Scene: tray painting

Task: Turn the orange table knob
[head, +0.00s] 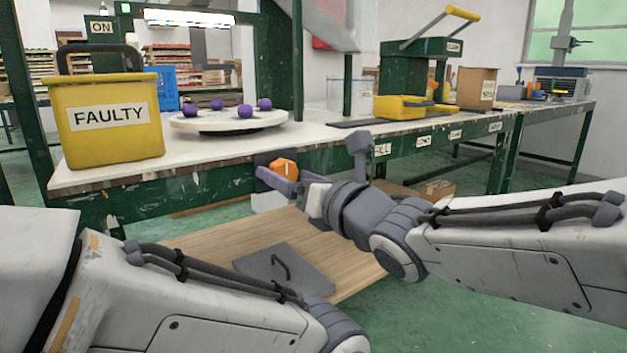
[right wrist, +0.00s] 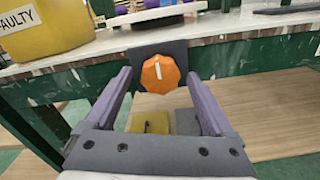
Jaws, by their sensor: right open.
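The orange knob (head: 285,167) is on a dark plate on the front edge of the workbench. In the right wrist view the orange knob (right wrist: 160,74) faces me, with a white mark near upright on its face. My right gripper (head: 277,177) is at the knob in the head view. In the right wrist view my right gripper (right wrist: 157,78) is open, with one purple finger to each side of the knob and gaps between. Contact does not show. My left arm comes in from the left in the head view, but its gripper fingers are out of sight.
A yellow FAULTY bin (head: 108,125) stands on the bench at left. A round white turntable (head: 228,122) with several purple balls is behind the knob. A green press (head: 418,75) stands farther right. A wooden shelf (head: 230,240) with a grey plate (head: 285,270) lies below.

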